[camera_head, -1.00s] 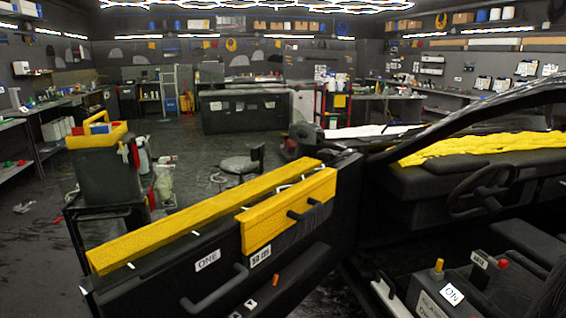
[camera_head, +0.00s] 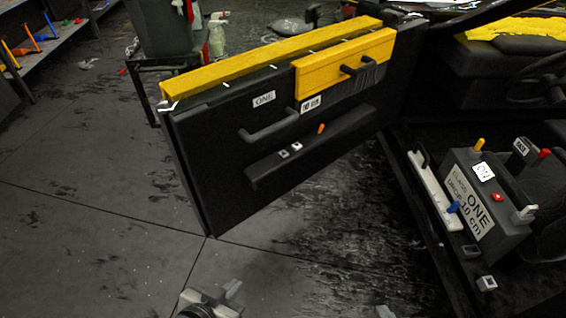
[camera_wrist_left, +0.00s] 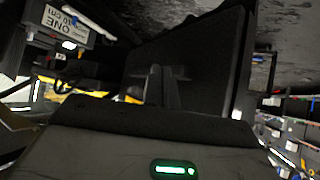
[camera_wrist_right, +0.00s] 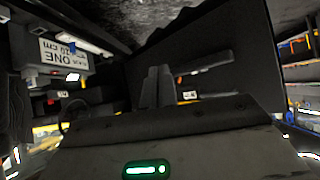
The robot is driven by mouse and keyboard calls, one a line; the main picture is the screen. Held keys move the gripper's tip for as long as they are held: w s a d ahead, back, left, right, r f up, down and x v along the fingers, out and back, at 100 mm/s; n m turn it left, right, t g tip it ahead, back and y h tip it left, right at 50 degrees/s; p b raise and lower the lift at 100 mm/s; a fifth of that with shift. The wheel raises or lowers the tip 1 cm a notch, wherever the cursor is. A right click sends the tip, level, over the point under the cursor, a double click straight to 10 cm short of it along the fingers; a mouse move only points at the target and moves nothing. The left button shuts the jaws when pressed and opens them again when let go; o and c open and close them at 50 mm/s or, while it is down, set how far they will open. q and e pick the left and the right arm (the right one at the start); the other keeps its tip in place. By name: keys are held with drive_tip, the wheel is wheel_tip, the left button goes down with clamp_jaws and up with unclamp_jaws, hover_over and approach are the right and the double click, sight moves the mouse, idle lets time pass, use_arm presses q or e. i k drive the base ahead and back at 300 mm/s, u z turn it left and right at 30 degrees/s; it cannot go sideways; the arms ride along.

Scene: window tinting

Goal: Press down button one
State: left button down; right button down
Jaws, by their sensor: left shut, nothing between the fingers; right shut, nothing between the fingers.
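The black door panel (camera_head: 225,165) stands open with a yellow top strip (camera_head: 265,58) and a white "ONE" label (camera_head: 264,99). Two small buttons with white marks, a lower one (camera_head: 284,154) and an upper one (camera_head: 297,146), sit on its armrest beside an orange lever (camera_head: 321,129). Which is button one cannot be told. My left gripper (camera_head: 212,293) is at the bottom edge, below and apart from the door; its closed fingers show in the left wrist view (camera_wrist_left: 165,88). My right gripper (camera_wrist_right: 157,88) is shut and empty; only a tip (camera_head: 385,312) shows in the head view.
A grey box (camera_head: 490,205) labelled "ONE 10 cm" stands in the car's doorway at right, with yellow, red and blue levers. A door handle (camera_head: 268,130) juts out above the armrest.

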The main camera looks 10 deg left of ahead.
sight(283, 154)
drive_tip(key=k, duration=1.1)
drive_tip(key=z, duration=0.5)
drive_tip(key=i, duration=0.55)
drive_tip(key=z, duration=0.65)
drive_tip(key=i, duration=1)
drive_tip(key=u, duration=0.75)
drive_tip(key=i, duration=0.4)
drive_tip(key=u, duration=0.45)
